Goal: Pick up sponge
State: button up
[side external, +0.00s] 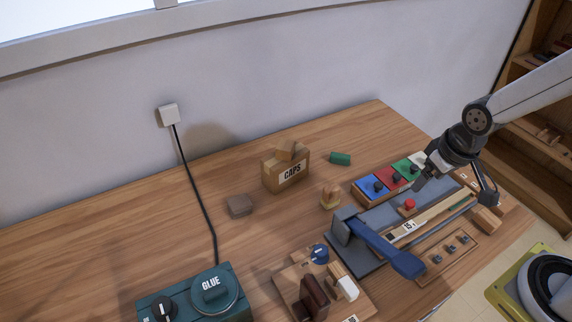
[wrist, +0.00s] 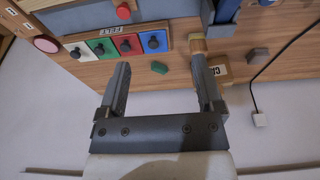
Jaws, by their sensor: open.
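No thing is plainly labelled as a sponge. A small grey-brown block (side external: 240,206) lies on the wooden table left of the CAPS box and may be the sponge; it also shows in the wrist view (wrist: 258,54). A small green piece (side external: 340,158) lies right of the CAPS box; the wrist view shows it too (wrist: 158,68), framed between my fingers. My gripper (side external: 420,181) is above the right end of the table, over the coloured panels, well apart from both. In the wrist view my gripper (wrist: 161,63) has its fingers spread and empty.
The CAPS box (side external: 286,173) stands mid-table with a wooden block on top. The GLUE unit (side external: 197,295) is at the front left. A blue-handled device (side external: 385,248) and button panels (side external: 389,181) crowd the right. A black cable (side external: 195,195) runs down the wall. The left table is clear.

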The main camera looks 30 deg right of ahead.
jog(key=m+g+y, duration=0.3)
jog(key=m+y, duration=1)
jog(key=m, duration=0.4)
send_near(324, 195)
jog(key=shift+s+a, duration=0.4)
jog(key=shift+s, duration=0.35)
jog(key=shift+w+d+f+m+t+y, duration=0.15)
jog(key=shift+w+f+m+t+y, duration=0.2)
jog(key=shift+w+m, duration=0.2)
jog(key=shift+x, duration=3.95)
jog(key=shift+s, duration=0.1)
grip_shut()
